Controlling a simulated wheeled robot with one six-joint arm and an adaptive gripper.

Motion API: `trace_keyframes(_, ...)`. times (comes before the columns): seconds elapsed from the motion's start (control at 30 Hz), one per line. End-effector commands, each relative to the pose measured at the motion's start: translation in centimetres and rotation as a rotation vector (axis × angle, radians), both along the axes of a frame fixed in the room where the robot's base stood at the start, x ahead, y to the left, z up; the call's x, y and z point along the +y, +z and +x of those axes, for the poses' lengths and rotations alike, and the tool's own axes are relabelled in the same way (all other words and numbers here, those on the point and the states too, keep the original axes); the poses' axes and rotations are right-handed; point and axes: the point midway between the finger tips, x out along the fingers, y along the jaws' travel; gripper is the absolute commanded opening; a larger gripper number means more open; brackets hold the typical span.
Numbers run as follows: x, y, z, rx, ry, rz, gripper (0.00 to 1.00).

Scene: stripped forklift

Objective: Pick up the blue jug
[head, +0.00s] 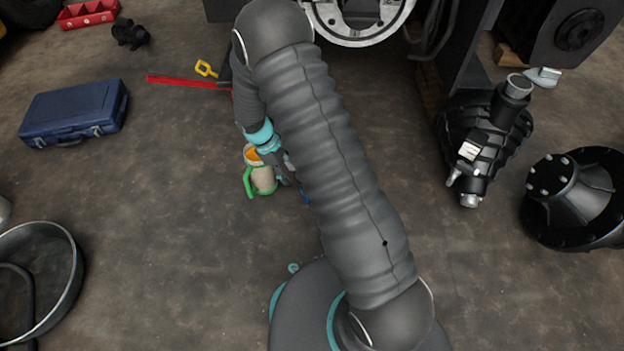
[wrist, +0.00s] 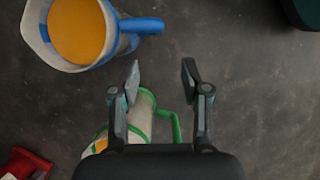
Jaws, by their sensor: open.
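The blue jug (wrist: 80,30), a pale jug with a blue rim and handle and orange contents, stands at the upper left in the wrist view. Its blue handle (wrist: 142,25) points right. In the head view my arm hides most of it; a small blue bit (head: 305,197) shows at the arm's edge. My gripper (wrist: 160,80) is open and empty, its fingers apart from the blue jug, below and right of its handle in the wrist view. In the head view the gripper (head: 285,172) is partly hidden behind my arm.
A green-handled jug (head: 263,180) stands close by; the left finger partly covers it in the wrist view (wrist: 143,108). A red object (wrist: 25,163) shows lower left there. A blue case (head: 75,112), a metal pan (head: 70,290) and machine parts (head: 485,140) lie farther off.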

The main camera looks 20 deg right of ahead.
Motion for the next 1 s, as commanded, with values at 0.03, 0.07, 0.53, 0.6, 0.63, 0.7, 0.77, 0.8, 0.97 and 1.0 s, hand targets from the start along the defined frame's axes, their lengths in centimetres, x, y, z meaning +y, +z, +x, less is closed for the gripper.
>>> trace_keyframes(0.03,-0.3,-0.9,-0.2,0.003,-0.001,-0.001,0.47)
trace_keyframes(0.07,-0.4,-1.3,-0.3,0.003,-0.001,0.0,0.47)
trace_keyframes(0.53,-2.5,-7.1,-1.6,0.0,-0.001,0.0,0.47)
trace_keyframes(0.6,-2.6,-7.3,-1.6,-0.001,-0.001,0.001,0.47)
trace_keyframes(0.63,-2.7,-7.4,-1.6,-0.001,-0.001,0.001,0.47)
trace_keyframes(0.7,-2.8,-7.9,-1.7,0.0,-0.001,0.0,0.47)
trace_keyframes(0.77,-3.0,-8.5,-1.9,0.001,-0.003,0.001,0.47)
trace_keyframes(0.8,-3.2,-8.9,-2.0,0.002,-0.003,0.0,0.47)
trace_keyframes(0.97,-4.0,-11.1,-2.4,0.002,-0.003,0.0,0.47)
trace_keyframes(1.0,-4.2,-11.5,-2.5,0.002,-0.002,0.0,0.47)
